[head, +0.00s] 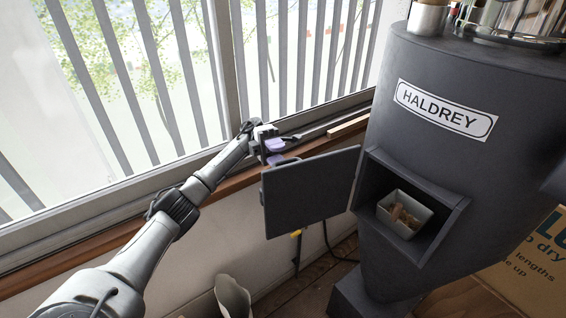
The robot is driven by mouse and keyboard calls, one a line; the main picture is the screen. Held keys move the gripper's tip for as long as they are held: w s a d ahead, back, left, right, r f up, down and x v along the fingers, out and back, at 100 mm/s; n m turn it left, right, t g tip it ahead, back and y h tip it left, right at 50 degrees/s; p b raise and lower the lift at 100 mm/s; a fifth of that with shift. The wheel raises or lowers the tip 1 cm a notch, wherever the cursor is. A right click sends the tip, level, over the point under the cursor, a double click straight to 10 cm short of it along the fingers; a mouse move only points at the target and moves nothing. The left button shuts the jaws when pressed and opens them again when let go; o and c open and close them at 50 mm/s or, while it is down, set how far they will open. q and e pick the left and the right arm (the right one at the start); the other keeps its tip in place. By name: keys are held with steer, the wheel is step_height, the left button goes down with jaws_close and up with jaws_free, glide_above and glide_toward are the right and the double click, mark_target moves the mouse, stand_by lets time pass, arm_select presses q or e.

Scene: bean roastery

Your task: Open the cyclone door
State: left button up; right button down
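The cyclone (420,115) is a large dark grey drum with a white HALDREY label, at the right of the head view. Its flat grey door (310,190) stands swung wide out to the left, leaving the square opening (455,205) in the drum uncovered. My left gripper (281,152), with purple pads, is at the top left of the door, by its free edge. The door hides part of the gripper, and I cannot tell whether the fingers touch or grip anything. Any handle on the door is hidden. My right gripper is out of view.
A small pale tray (428,222) with brown pieces sits inside the opening. A barred window and wooden sill (110,250) run behind my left arm. A cardboard box (525,265) stands at lower right. A pale open bag or vessel (233,297) and a dark cable are below the door.

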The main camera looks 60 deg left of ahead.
arm_select(q)
steer(key=shift+v, duration=0.95)
